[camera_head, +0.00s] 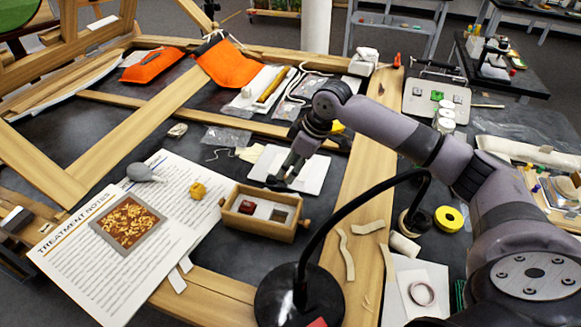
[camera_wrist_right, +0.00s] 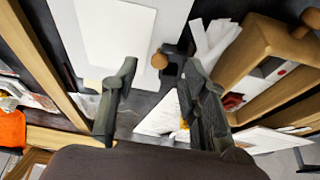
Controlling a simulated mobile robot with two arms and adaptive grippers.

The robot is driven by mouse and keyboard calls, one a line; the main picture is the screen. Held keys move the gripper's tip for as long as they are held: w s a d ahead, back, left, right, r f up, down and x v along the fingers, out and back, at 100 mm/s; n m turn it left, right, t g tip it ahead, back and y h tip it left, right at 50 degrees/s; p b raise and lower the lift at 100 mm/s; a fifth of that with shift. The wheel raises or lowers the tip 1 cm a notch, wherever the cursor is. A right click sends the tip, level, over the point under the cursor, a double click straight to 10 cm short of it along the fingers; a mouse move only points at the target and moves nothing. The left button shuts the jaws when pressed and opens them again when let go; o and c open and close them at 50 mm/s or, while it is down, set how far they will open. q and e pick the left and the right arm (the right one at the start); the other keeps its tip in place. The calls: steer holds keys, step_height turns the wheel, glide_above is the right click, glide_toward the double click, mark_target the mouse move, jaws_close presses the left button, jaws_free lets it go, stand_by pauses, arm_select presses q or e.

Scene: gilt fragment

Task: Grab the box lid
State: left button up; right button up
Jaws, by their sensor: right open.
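An open wooden box (camera_head: 262,213) with a round knob at each end stands on the dark table, holding a dark red block and other small pieces. It also shows at the right of the wrist view (camera_wrist_right: 262,62). I cannot clearly identify a separate lid. A flat white panel (camera_head: 308,172) lies behind the box and fills the upper left of the wrist view (camera_wrist_right: 115,38). My right gripper (camera_head: 284,180) is open and points down over the panel's near edge, behind the box. Between its fingertips in the wrist view (camera_wrist_right: 160,82) a round wooden knob (camera_wrist_right: 159,61) shows beyond. My left gripper is out of view.
Wooden frame bars (camera_head: 365,190) border the dark surface.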

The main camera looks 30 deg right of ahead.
mark_target(286, 176)
steer(key=x, duration=0.3)
steer(key=shift+w+a+f, duration=0.15)
steer(key=shift+w+f, duration=0.05)
steer(key=shift+f, duration=0.05)
steer(key=shift+c, duration=0.6)
jaws_close()
